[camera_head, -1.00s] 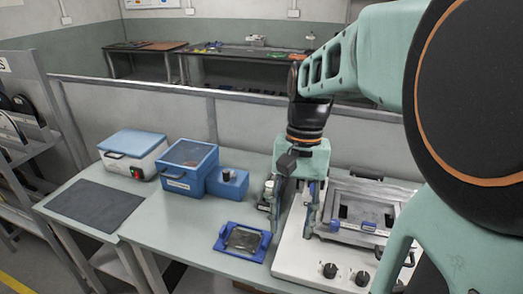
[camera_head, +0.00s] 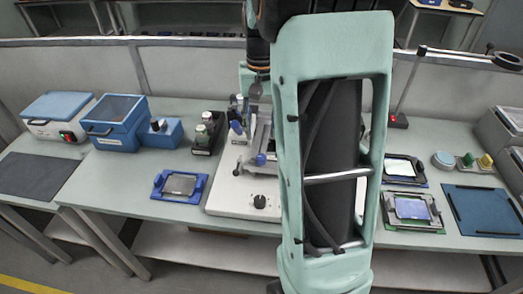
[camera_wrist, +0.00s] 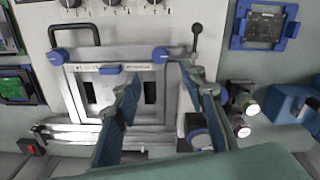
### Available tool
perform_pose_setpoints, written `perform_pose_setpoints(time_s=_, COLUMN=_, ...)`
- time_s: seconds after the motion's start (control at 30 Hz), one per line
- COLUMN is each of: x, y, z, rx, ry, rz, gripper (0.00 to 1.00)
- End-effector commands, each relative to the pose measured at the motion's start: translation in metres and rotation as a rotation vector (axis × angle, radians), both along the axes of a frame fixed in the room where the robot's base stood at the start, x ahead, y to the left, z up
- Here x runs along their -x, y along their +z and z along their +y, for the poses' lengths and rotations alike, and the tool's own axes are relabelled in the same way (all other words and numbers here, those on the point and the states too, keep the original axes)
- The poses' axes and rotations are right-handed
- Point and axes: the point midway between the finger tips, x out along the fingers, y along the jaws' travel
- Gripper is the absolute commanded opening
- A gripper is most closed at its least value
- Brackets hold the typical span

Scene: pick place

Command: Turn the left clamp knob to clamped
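The white clamping machine (camera_head: 230,200) carries a metal frame (camera_wrist: 115,75) on top. In the wrist view, which sees the machine from the opposite side, one blue clamp knob (camera_wrist: 160,54) is at the frame's right corner and another blue clamp knob (camera_wrist: 57,56) at its left. The right one there also shows in the head view (camera_head: 261,160) as the left knob. My gripper (camera_wrist: 161,76) is open and empty, its fingers apart over the frame. The left clamp knob lies between and just beyond the fingertips in the wrist view. Contact cannot be told. My arm hides the machine's right part in the head view.
A black-tipped lever (camera_wrist: 195,30) stands close beside the left knob. A black dial (camera_head: 260,201) is on the machine's front. Bottles in a dark tray (camera_head: 207,133) and a blue fixture (camera_head: 180,185) lie left of the machine. Several fixtures lie to the right.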

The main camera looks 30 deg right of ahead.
Motion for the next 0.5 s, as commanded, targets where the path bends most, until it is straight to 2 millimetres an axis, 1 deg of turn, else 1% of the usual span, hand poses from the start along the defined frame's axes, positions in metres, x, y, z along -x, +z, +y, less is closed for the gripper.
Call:
perform_pose_setpoints(time_s=0.03, x=0.001, y=-0.01, z=0.0, rx=-0.001, ry=0.0, rz=0.005, gripper=0.38)
perform_pose_setpoints(time_s=0.3, x=0.002, y=-0.061, z=0.001, rx=-0.002, ry=-0.001, rz=0.006, gripper=0.38)
perform_pose_setpoints(time_s=0.4, x=0.001, y=-0.076, z=0.001, rx=-0.002, ry=0.0, rz=0.005, gripper=0.38)
perform_pose_setpoints(time_s=0.5, x=0.001, y=-0.087, z=0.001, rx=-0.001, ry=0.0, rz=0.004, gripper=0.38)
